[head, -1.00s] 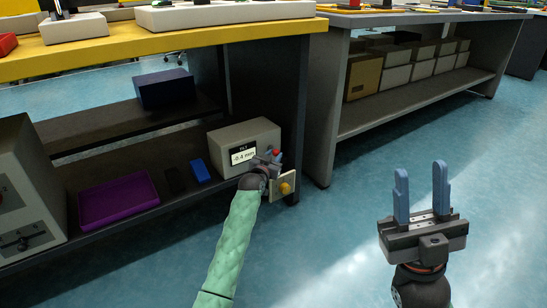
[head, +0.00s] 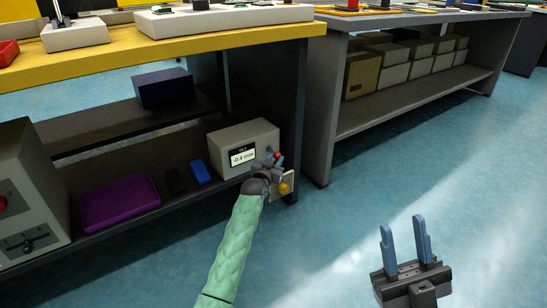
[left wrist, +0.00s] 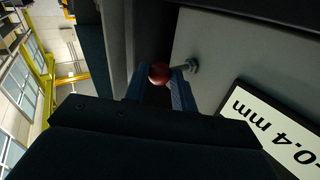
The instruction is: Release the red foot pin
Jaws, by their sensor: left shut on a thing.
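The red foot pin (head: 278,155) is a red ball on a short stem at the right side of a beige box (head: 226,140) on the bench's lower shelf. In the left wrist view the red ball (left wrist: 159,73) sits between the blue fingertips, its metal stem reaching the box's panel. My left gripper (head: 272,160) is shut on the red ball. My right gripper (head: 404,240) is open and empty over the floor at the lower right.
A yellow knob (head: 284,188) on a pale plate sits just below the left gripper. The box's display (head: 243,155) reads -0.4 mm. A purple tray (head: 120,202) and a blue block (head: 201,172) lie on the shelf. The blue floor (head: 390,170) is clear.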

